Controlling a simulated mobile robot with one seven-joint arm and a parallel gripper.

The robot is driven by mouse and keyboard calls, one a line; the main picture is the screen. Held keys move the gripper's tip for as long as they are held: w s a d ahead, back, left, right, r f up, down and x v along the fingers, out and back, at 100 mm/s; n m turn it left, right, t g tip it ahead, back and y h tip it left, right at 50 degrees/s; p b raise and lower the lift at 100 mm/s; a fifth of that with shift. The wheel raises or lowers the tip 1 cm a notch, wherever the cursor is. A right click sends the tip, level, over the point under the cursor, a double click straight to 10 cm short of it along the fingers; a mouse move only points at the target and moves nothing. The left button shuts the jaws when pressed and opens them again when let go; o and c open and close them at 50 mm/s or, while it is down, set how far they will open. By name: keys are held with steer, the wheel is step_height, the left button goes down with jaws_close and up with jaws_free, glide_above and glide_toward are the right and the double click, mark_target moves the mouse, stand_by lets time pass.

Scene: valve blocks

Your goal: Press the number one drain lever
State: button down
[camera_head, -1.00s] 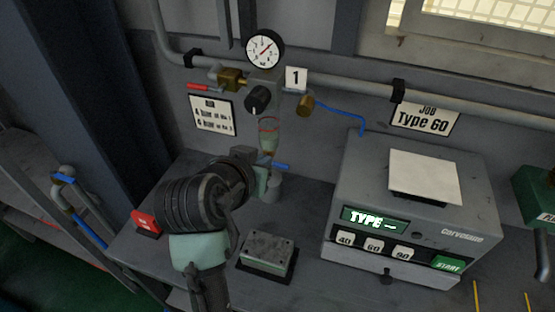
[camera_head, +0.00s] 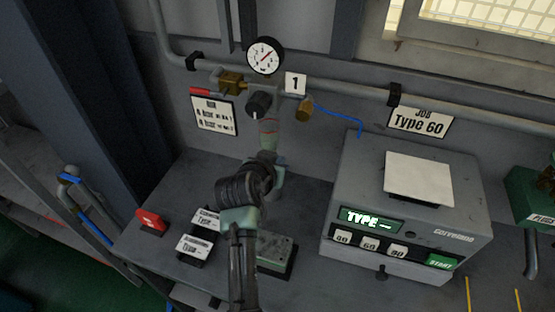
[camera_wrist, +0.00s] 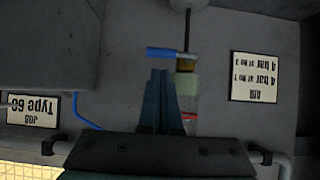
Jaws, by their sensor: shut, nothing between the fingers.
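The drain lever is a blue handle (camera_wrist: 165,52) on a brass fitting (camera_wrist: 187,65) below the filter bowl (camera_wrist: 186,86), in the upside-down wrist view. My arm hides the lever in the head view, where the upper bowl (camera_head: 268,133) shows under the black knob (camera_head: 259,104) and the "1" plate (camera_head: 295,83). My gripper (camera_wrist: 162,72) is shut and empty. In the wrist view its fingertips appear right beside the blue handle, at the bowl's side. I cannot tell whether they touch it.
The grey machine (camera_head: 340,180) with a "TYPE" display stands to the right on the bench. A red block (camera_head: 151,222), type cards (camera_head: 195,247) and a grey block (camera_head: 275,250) lie near my arm. A red lever (camera_head: 204,91) and gauge (camera_head: 263,57) are above on the pipe.

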steer(key=shift+w+f, duration=0.1)
steer(key=shift+f, duration=0.5)
steer(key=shift+d+f+m+t+y+b, duration=0.25)
steer(key=shift+f+m+t+y+b, duration=0.05)
steer(key=shift+m+y+b, duration=0.1)
stand_by(0.3)
step_height(320, 180, down, 7)
steer(key=a+m+t+y+b, duration=0.1)
steer(key=m+t+y+b, duration=0.5)
steer(key=b, duration=1.4)
steer(key=shift+w+a+m+y+b, duration=0.15)
steer(key=shift+a+m+y+b, duration=0.45)
steer(key=shift+m, duration=1.8)
steer(key=shift+d, duration=0.25)
